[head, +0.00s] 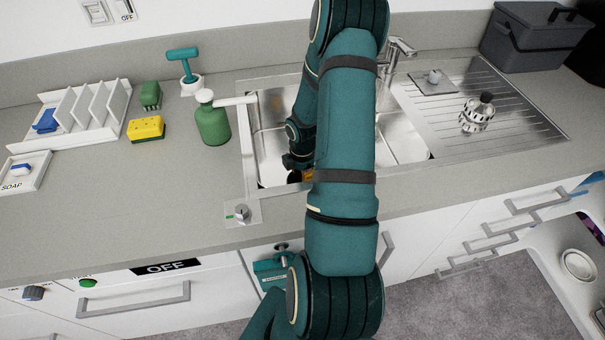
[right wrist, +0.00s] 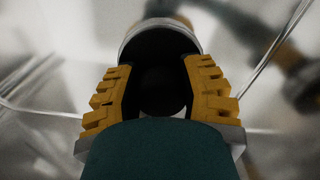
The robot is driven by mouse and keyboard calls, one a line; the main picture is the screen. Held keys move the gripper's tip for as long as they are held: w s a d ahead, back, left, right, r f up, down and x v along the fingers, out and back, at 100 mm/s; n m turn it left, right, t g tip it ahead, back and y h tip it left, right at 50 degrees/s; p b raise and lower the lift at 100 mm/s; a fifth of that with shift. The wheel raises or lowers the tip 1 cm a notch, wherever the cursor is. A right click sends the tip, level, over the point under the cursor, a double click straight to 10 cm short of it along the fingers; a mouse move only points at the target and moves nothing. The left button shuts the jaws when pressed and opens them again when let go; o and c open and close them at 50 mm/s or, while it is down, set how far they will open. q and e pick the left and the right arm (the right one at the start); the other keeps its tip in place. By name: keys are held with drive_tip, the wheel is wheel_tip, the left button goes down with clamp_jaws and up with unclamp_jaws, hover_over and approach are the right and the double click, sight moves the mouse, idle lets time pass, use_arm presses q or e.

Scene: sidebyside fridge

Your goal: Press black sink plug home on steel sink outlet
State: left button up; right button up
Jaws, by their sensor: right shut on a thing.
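The black sink plug (right wrist: 160,88) is between the yellow fingers of my right gripper (right wrist: 160,98) in the right wrist view. The fingers are shut on it from both sides. A bright steel rim (right wrist: 158,28), apparently the sink outlet, curves around the far side of the black shape. I cannot tell whether the plug is seated or just above it. In the head view my right gripper (head: 304,174) is low in the left basin (head: 272,150), near its front wall. My arm hides much of the sink and the plug. My left gripper is not in view.
A green soap bottle (head: 212,122) with a white spout stands close to the sink's left edge. The tap (head: 398,50) is behind the sink. A steel strainer with a black knob (head: 475,114) sits on the drainboard (head: 520,130). A knob (head: 241,212) stands at the front left corner.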

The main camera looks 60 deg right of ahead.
drive_tip(key=shift+f, duration=0.3)
drive_tip(key=o, duration=1)
wheel_tip(320, 180, up, 12)
drive_tip(key=shift+r, duration=0.1)
idle(0.4)
